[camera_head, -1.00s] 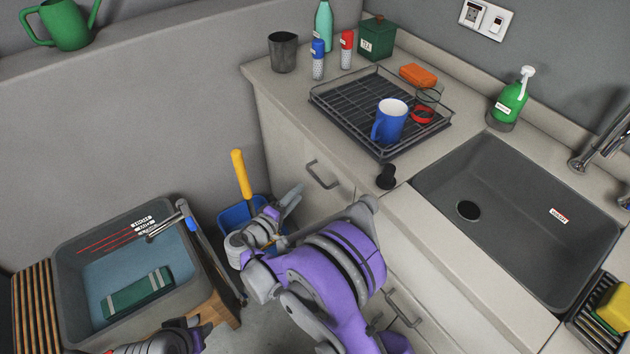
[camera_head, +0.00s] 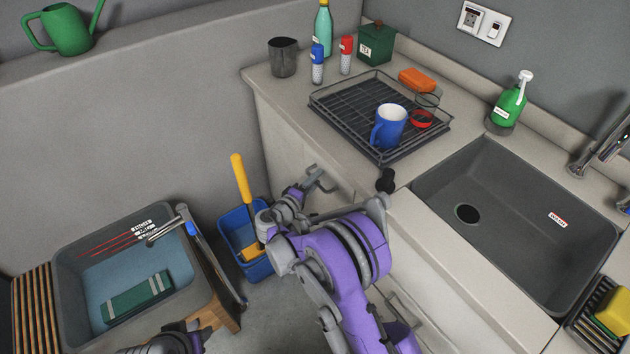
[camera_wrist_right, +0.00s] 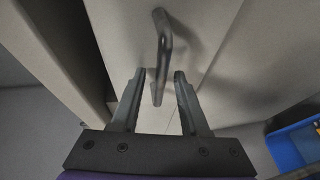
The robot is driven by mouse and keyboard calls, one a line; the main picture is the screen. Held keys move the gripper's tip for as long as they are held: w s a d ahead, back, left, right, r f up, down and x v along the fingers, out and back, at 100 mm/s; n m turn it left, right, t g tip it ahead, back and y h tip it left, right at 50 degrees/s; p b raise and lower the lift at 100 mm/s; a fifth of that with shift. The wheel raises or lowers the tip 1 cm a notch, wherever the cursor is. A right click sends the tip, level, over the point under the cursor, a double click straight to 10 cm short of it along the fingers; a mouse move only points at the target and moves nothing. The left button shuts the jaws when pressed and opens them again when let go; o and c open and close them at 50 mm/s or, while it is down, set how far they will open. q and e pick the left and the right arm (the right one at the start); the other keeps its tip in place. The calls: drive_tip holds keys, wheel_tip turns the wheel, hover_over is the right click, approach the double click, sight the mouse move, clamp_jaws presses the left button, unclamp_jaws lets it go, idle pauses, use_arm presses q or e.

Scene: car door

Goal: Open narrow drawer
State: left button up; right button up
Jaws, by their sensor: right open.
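The narrow drawer (camera_head: 288,140) is in the pale cabinet under the left end of the counter, and looks shut. Its grey bar handle (camera_wrist_right: 162,55) shows in the right wrist view, and partly in the head view behind my gripper. My right gripper (camera_head: 316,183) is open at the handle. In the right wrist view, the handle's near end lies between the two fingertips (camera_wrist_right: 160,75), with a gap on both sides; I cannot tell contact. My left gripper (camera_head: 192,342) shows only in part at the bottom edge, too cut off to judge.
A blue bucket (camera_head: 242,262) with a yellow-handled tool stands below my right gripper. A grey basin (camera_head: 75,305) is at lower left. The counter above carries a dish rack (camera_head: 325,103) with a blue mug (camera_head: 389,127). A dark knob (camera_head: 386,180) sits at the counter's front edge.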

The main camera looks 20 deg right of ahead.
clamp_jaws()
idle(1.4)
